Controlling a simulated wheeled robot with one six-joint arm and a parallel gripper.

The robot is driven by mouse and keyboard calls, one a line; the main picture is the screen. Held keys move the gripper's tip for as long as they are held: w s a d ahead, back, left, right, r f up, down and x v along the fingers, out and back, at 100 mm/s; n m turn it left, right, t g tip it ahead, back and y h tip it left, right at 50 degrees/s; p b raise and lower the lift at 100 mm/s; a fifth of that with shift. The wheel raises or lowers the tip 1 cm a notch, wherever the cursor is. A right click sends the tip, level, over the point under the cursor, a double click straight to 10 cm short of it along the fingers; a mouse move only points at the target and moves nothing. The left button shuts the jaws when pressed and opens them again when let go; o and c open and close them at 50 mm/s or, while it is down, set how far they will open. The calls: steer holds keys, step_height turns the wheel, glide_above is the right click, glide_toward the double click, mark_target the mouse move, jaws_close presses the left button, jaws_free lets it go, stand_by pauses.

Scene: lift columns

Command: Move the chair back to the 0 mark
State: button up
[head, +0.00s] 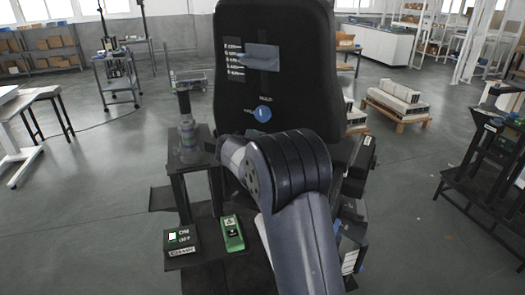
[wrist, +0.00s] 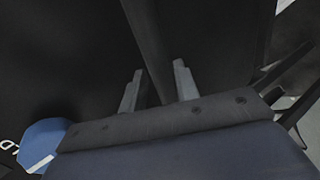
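The chair (head: 310,50) shows in the head view as a tall black backrest. A white-lettered scale (head: 234,58) runs down its upper left, too small to read here. A grey-blue slider piece (head: 262,57) sits beside the scale on a dark vertical track. A round blue knob (head: 263,112) with a white mark is lower down; a blue faceted knob with a white mark (wrist: 45,142) shows at the wrist view's lower left. My gripper (wrist: 158,70) has its two grey fingers apart, facing a dark surface with a vertical strip. In the head view my arm hides the gripper.
A black stand (head: 190,165) left of the chair holds a bottle-like object (head: 188,135). Grey floor (head: 90,220) is clear at left.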

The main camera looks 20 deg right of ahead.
steer(key=shift+o, duration=1.4)
steer(key=shift+d, duration=0.1)
steer(key=b+v, duration=0.2)
steer(key=v, duration=0.8)
steer(key=shift+s+a+r+b, duration=0.15)
steer(key=shift+s+a+b, duration=0.1)
steer(key=shift+b, duration=0.1)
steer(key=x, duration=0.3)
steer(key=p+x, duration=0.1)
steer(key=x, duration=0.3)
steer(key=p+x, duration=0.1)
steer(key=x, duration=0.3)
steer(key=shift+a+f, duration=0.15)
steer(key=shift+f, duration=0.2)
steer(key=shift+s+a+f+b, duration=0.15)
steer(key=shift+s+a+b, duration=0.1)
steer(key=shift+b, duration=0.25)
steer(key=shift+s+a+b, duration=0.3)
steer(key=shift+s+b, duration=0.1)
steer(key=shift+b, duration=0.1)
